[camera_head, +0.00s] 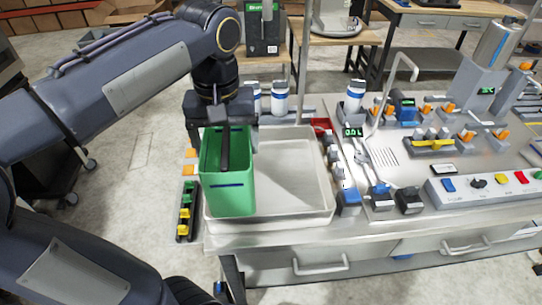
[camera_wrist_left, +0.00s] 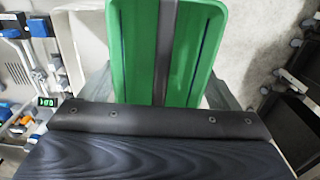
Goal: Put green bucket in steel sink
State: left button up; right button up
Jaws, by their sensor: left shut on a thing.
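The green bucket (camera_head: 230,193) is upright at the left end of a pale grey shallow basin (camera_head: 318,205), which looks like the steel sink. The bucket covers the basin's left part in the head view; I cannot tell whether its bottom touches the basin floor. My left gripper (camera_head: 225,145) comes down from above and is shut on the bucket, with a dark finger showing at its upper part. The left wrist view shows the green bucket (camera_wrist_left: 132,45) close up, with a dark bar across its middle. My right gripper is not in view.
Blue-and-white canisters (camera_head: 280,98) stand behind the basin. A curved faucet (camera_head: 402,62) and a control panel (camera_head: 487,186) with coloured buttons are at the right. A narrow rack with green and yellow pieces (camera_head: 186,211) is left of the bucket. The basin's right part is empty.

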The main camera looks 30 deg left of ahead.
aim_at(247, 129)
pick_arm(q)
jog(key=w+f, duration=0.1)
jog(key=w, duration=0.1)
jog(key=w+f+p, duration=0.1)
jog(key=w, duration=0.2)
jog(key=w+f+p, duration=0.1)
jog(key=w, duration=0.2)
jog(key=shift+w+a+f, duration=0.1)
jog(key=shift+a+f, duration=0.15)
jog(key=shift+a, duration=0.05)
jog(key=w+f, duration=0.4)
jog(key=f, duration=0.5)
jog(key=shift+w+a+p, duration=0.2)
jog(key=shift+w+p, duration=0.2)
